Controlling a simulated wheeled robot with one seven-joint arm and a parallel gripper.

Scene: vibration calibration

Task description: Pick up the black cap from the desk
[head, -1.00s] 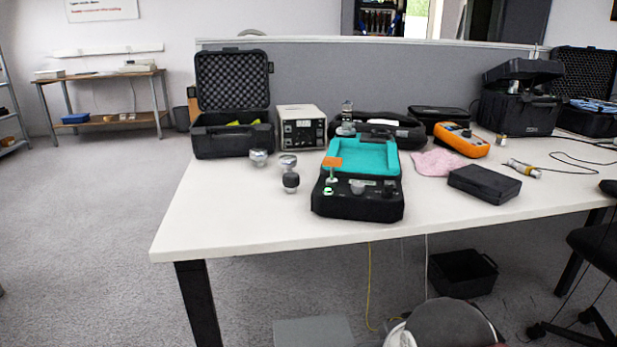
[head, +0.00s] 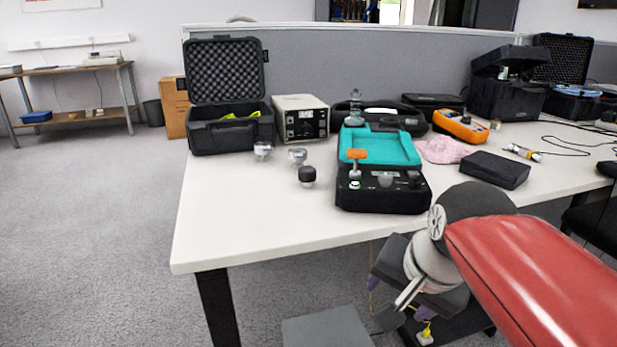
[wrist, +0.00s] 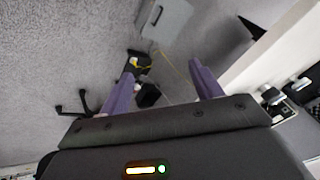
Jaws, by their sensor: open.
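The black cap (head: 307,175) is a small dark round piece standing on the white desk (head: 235,225), left of the teal-and-black case. Two silver metal pieces (head: 298,156) (head: 263,150) stand just behind it. My gripper (head: 402,308) is below the desk's front edge, in front and to the right of the cap, and well apart from it. In the wrist view my gripper (wrist: 162,72) has its two purple fingers spread with nothing between them. I cannot surely tell the cap in the wrist view; the desk (wrist: 262,62) shows at its right side.
The teal-and-black case (head: 385,192) stands right of the cap. An open foam-lined case (head: 225,135) and a white instrument box (head: 301,117) stand behind. A black flat box (head: 494,169) and pink cloth (head: 440,150) lie farther right. The front left of the desk is clear.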

